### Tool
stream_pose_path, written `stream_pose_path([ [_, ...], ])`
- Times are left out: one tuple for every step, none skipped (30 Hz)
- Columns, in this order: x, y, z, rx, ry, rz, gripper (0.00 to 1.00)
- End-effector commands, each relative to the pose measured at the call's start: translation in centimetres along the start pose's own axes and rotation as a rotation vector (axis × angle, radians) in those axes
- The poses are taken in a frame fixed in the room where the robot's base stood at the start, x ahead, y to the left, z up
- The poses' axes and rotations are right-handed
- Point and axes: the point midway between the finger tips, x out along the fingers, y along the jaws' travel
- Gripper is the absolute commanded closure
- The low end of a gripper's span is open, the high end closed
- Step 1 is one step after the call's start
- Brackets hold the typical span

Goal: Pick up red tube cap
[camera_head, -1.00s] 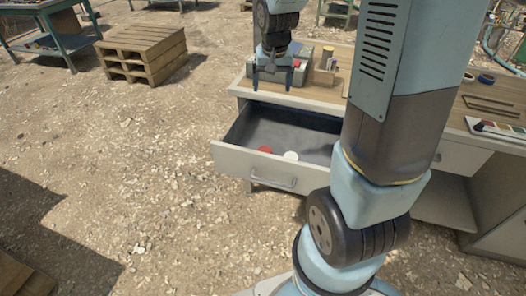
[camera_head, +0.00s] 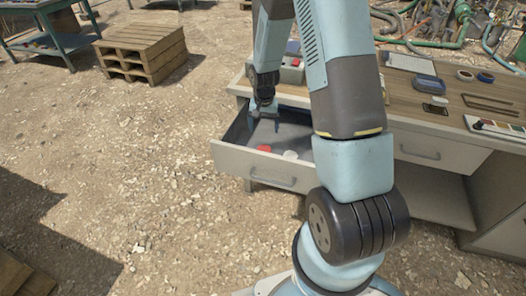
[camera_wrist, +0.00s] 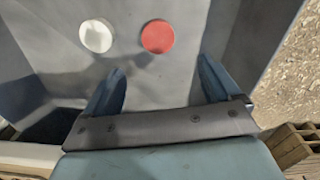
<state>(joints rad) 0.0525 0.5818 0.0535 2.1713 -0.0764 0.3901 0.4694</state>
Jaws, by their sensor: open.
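The red tube cap (camera_head: 264,148) lies on the floor of the open drawer (camera_head: 262,168). It shows as a round red disc in the wrist view (camera_wrist: 158,36). A white round cap (camera_head: 291,155) lies beside it, apart, to its right in the head view and to its left in the wrist view (camera_wrist: 96,36). My gripper (camera_head: 263,120) is over the back part of the drawer. Its two fingers (camera_wrist: 162,82) are spread with nothing between them. In the wrist view the red cap lies beyond the fingertips, roughly between their lines.
The drawer walls stand close around the caps. The workbench top (camera_head: 450,90) holds a blue box (camera_head: 425,82), tape rolls (camera_head: 486,78) and a paint palette (camera_head: 495,128). A wooden pallet stack (camera_head: 142,48) stands on open gravel at the left.

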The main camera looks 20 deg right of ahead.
Motion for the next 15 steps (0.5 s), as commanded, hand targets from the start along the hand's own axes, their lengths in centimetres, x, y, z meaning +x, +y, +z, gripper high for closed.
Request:
stream_pose_path([
  [1.0,0.0,0.1,0.0,-0.004,0.002,0.1],
  [1.4,0.0,0.1,0.0,-0.003,0.001,0.1],
  [2.0,0.0,0.1,0.0,-0.003,0.002,0.1],
  [2.5,0.0,0.1,-0.001,-0.004,0.002,0.1],
  [3.0,0.0,0.1,-0.001,-0.003,0.002,0.1],
  [3.6,0.0,0.1,-0.002,-0.003,0.002,0.1],
  [4.0,0.1,0.1,-0.002,-0.003,0.002,0.1],
  [4.4,0.0,0.1,-0.002,-0.003,0.002,0.1],
  [4.8,0.0,0.1,-0.002,-0.002,0.001,0.1],
  [5.2,0.0,0.1,-0.002,-0.002,0.001,0.1],
  [5.5,0.0,0.1,-0.001,-0.002,0.002,0.1],
  [5.8,0.0,0.1,-0.001,-0.002,0.001,0.1],
  [5.9,0.0,0.1,-0.001,-0.001,0.001,0.1],
  [6.1,0.0,0.1,-0.001,-0.001,0.001,0.1],
  [6.2,0.0,0.1,-0.001,0.0,0.0,0.1],
])
